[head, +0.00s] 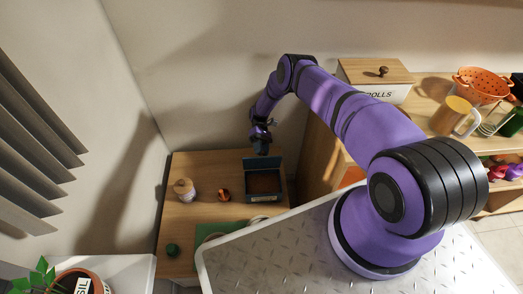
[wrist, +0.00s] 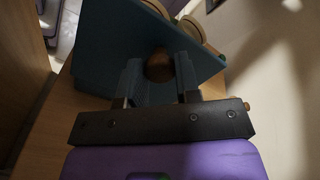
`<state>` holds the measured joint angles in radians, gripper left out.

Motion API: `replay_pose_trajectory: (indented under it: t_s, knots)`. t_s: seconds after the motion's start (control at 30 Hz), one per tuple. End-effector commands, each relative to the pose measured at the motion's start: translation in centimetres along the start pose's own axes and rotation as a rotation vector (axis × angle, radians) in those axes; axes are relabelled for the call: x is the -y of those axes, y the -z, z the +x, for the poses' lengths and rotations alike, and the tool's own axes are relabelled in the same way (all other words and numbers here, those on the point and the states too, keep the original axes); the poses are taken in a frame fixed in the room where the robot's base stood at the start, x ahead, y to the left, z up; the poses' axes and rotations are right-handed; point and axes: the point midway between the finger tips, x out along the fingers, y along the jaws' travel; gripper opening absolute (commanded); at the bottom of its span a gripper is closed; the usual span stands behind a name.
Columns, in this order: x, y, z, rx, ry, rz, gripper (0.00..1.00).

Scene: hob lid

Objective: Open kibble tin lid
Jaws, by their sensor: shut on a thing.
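The kibble tin (head: 247,197) is a dark teal box on the small wooden table, with a brown inside showing. Its teal lid (head: 277,164) stands raised at the back edge of the tin, so the tin is open. In the wrist view the lid (wrist: 100,50) fills the upper middle as a teal panel, with a round wooden knob (wrist: 158,66) on it. My gripper (head: 262,147) is above the back of the tin at the lid. In the wrist view my gripper (wrist: 158,72) has its fingers shut on the knob, one on each side.
On the wooden table (head: 185,235) stand a jar with a wooden lid (head: 184,189), a small orange item (head: 223,195) and a dark green item (head: 172,250). A wall is close behind. A wooden shelf with a lidded box (head: 375,80) stands to the right.

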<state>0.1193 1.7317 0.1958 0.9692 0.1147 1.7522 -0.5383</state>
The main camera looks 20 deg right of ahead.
Motion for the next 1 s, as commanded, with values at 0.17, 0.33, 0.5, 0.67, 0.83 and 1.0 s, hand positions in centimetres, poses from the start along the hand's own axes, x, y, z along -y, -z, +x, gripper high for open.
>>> replay_pose_trajectory:
  t_s: [0.17, 0.33, 0.5, 0.67, 0.83, 1.0]
  knots:
    - [0.0, 0.1, 0.1, 0.000, 0.000, 0.000, 0.47]
    - [0.0, 0.0, 0.1, 0.000, 0.000, 0.000, 0.57]
    - [0.0, 0.0, 0.0, 0.000, 0.000, 0.000, 0.57]
    - [0.7, -0.7, -0.3, 0.000, -0.001, 0.000, 0.57]
    - [2.4, -2.4, -0.8, -0.001, -0.001, 0.000, 0.57]
    - [2.5, -3.5, 1.6, 0.002, 0.001, 0.000, 0.57]
